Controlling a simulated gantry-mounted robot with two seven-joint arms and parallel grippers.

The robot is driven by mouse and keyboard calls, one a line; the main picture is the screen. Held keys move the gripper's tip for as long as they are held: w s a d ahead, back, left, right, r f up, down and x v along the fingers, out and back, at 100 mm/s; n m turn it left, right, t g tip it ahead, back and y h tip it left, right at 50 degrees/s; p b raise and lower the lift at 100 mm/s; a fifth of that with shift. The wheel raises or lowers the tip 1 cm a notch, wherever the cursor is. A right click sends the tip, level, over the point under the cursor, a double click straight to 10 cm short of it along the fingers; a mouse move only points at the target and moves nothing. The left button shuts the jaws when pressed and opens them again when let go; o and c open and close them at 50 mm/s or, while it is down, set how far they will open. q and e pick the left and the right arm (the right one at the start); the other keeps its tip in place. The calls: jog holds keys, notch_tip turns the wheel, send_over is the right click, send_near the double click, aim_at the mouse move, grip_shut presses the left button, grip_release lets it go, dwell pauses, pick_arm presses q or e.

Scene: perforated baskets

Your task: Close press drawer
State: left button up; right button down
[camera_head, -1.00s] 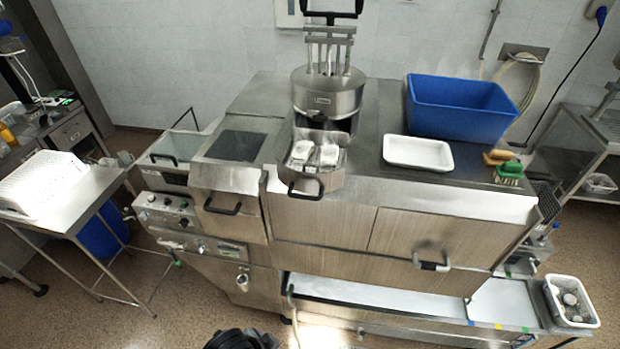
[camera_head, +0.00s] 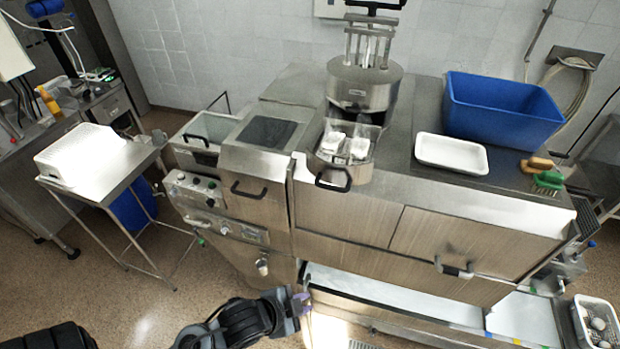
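The press (camera_head: 362,88) is a steel cylinder with rods on top, standing on the steel workbench. Its drawer (camera_head: 340,166) is pulled out toward me at the bench's front edge, and two white blocks (camera_head: 346,147) sit in it. The drawer's black handle (camera_head: 333,182) hangs at the front. My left gripper (camera_head: 304,304) is low at the bottom centre, in front of the bench and well below the handle, apart from it. Its fingers are small and seen edge-on, so their opening is unclear. My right gripper is out of view.
A white tray (camera_head: 451,139), a blue basin (camera_head: 452,112) and brushes (camera_head: 548,180) sit on the bench right of the press. Other black handles (camera_head: 249,192) stick out of the bench front. A side table (camera_head: 112,190) with a white perforated basket (camera_head: 78,150) stands left.

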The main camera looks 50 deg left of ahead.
pick_arm(q)
jog(key=w+a+r+m+t+b, duration=0.1)
jog(key=w+a+m+b, duration=0.1)
jog(key=a, duration=0.1)
jog(key=w+a+r+m+t+b, duration=0.1)
jog(key=w+a+t+b, duration=0.1)
jog(key=a, duration=0.1)
jog(key=w+a+m+t+b, duration=0.1)
jog(key=w+a+m+b, duration=0.1)
jog(key=shift+w+a+r+m+t, duration=0.1)
jog(key=shift+a+r+m+t, duration=0.2)
jog(key=shift+a+r+t, duration=0.1)
grip_shut()
jog(key=m+t+y+b, duration=0.2)
jog(key=m+t+b, duration=0.25)
jog(key=b, duration=0.55)
send_near(314, 172)
jog(key=w, duration=0.1)
jog(key=w+p, duration=0.1)
jog(key=w, duration=0.3)
jog(key=shift+a+r, duration=0.25)
jog(key=shift+a, duration=0.05)
jog(key=shift+w+f+p, duration=0.1)
jog(key=shift+w+p, duration=0.25)
jog(key=shift+w, duration=0.55)
